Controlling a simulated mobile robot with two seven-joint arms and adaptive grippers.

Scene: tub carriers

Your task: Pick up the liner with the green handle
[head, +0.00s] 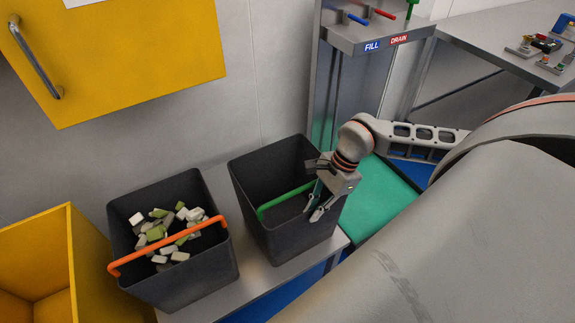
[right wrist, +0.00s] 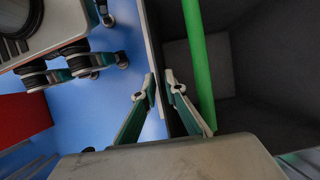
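The liner with the green handle is a dark, open tub (head: 285,237) on the metal bench. Its green handle (head: 283,202) lies across it and shows as a green bar in the right wrist view (right wrist: 197,60). The tub looks empty. My right gripper (head: 313,215) is over the tub's right side. In the right wrist view its fingertips (right wrist: 160,78) are a small gap apart, near the tub's edge, with the green bar to their right and not between them. Whether they touch the tub is unclear. My left gripper is out of view.
A second dark tub (head: 195,275) with an orange handle (head: 165,250) stands just left and holds several pale and green pieces. A yellow bin (head: 85,260) is further left. A fill and drain stand (head: 375,40) and a green surface (head: 380,195) are to the right.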

